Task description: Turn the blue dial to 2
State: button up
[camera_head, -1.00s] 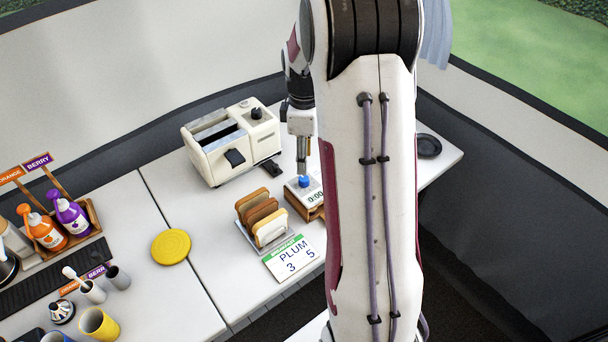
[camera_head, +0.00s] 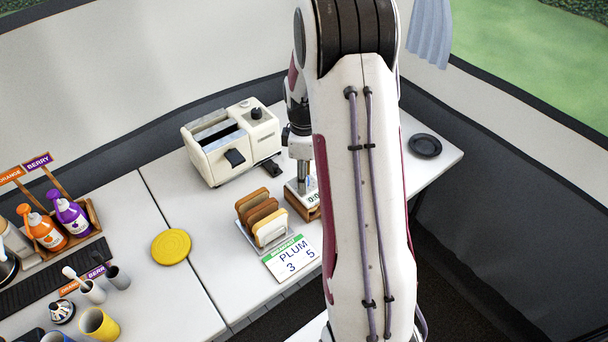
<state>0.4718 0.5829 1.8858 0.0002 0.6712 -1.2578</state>
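The timer (camera_head: 291,186) is a small white box with a digital display, only partly readable, on a wooden base (camera_head: 298,205). It stands on the white counter between the toast rack and my arm. My gripper (camera_head: 303,182) points down over the top of the timer, where the blue dial sits. The dial is almost wholly hidden by the fingers. I cannot tell whether the fingers touch it or are closed around it. My forearm covers the timer's right side.
A cream toaster (camera_head: 231,142) stands behind to the left. A rack of toast slices (camera_head: 262,219) and a card reading PLUM 3 5 (camera_head: 292,259) are close in front. A yellow disc (camera_head: 171,247) lies farther left. A dark round plate (camera_head: 425,146) lies at right.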

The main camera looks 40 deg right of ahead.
grip_shut()
jog(key=shift+m, duration=0.4)
jog(key=m, duration=0.4)
jog(key=shift+m, duration=0.4)
jog(key=m, duration=0.6)
dwell(0.5)
